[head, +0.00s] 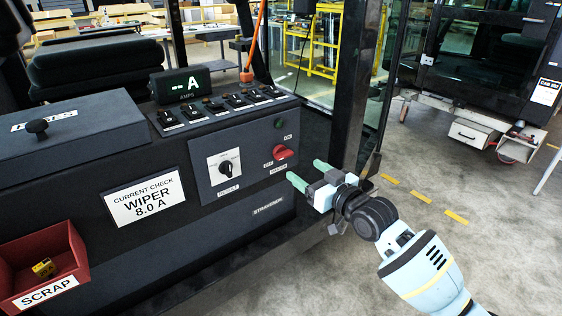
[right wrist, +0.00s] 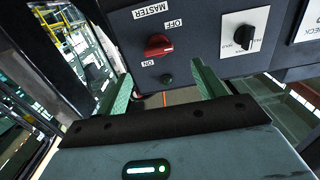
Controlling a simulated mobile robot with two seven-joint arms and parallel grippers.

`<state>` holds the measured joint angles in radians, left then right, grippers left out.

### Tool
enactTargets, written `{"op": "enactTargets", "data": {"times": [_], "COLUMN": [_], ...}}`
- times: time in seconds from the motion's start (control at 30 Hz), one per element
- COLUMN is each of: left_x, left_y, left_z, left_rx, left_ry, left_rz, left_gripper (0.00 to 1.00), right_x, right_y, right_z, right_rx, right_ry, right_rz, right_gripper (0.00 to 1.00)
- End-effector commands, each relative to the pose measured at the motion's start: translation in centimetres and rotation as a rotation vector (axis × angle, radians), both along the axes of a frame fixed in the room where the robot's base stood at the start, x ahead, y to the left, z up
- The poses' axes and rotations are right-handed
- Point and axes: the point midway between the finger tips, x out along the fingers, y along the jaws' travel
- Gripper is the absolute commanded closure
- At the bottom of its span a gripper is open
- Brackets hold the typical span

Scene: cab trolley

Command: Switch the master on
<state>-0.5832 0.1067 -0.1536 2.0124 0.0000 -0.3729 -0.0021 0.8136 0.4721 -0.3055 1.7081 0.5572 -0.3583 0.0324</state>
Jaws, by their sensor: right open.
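The red master switch (head: 281,153) is on the right of the dark sloping control panel (head: 217,138), between OFF and ON labels. It also shows in the right wrist view (right wrist: 158,45); I cannot tell for sure which label it points to. A small green lamp (head: 279,124) beside it looks dark, and it also shows in the right wrist view (right wrist: 167,78). My right gripper (head: 309,173) is open and empty, its green fingers just right of the switch and apart from it. In the right wrist view the switch lies beyond the gap between the fingertips (right wrist: 160,80). My left gripper is not in view.
A black-and-white rotary knob (head: 225,167) sits left of the switch. Several toggles (head: 222,105) line the panel top below an amps display (head: 181,84) showing dashes. A red scrap bin (head: 75,249) is at lower left. A dark post (head: 357,80) stands behind my right gripper.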

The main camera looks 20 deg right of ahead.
Motion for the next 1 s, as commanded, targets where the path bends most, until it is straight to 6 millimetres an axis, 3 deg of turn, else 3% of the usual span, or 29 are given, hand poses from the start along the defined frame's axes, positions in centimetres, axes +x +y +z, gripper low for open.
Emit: {"op": "enactTargets", "data": {"times": [0.27, 0.7, 1.0], "left_x": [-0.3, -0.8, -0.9], "left_y": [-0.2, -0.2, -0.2], "left_z": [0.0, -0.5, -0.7], "left_rx": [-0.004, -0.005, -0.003], "left_ry": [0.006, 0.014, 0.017], "left_rz": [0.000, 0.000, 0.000], "left_gripper": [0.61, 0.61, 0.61], "right_x": [0.5, 5.6, 7.4], "right_y": [0.0, 1.9, 2.6], "right_z": [0.4, 0.3, 0.3], "right_rx": [0.001, 0.001, -0.001], "right_ry": [-0.005, -0.005, -0.004], "right_rz": [0.000, 0.000, 0.000], "right_gripper": [0.31, 0.31, 0.31]}}
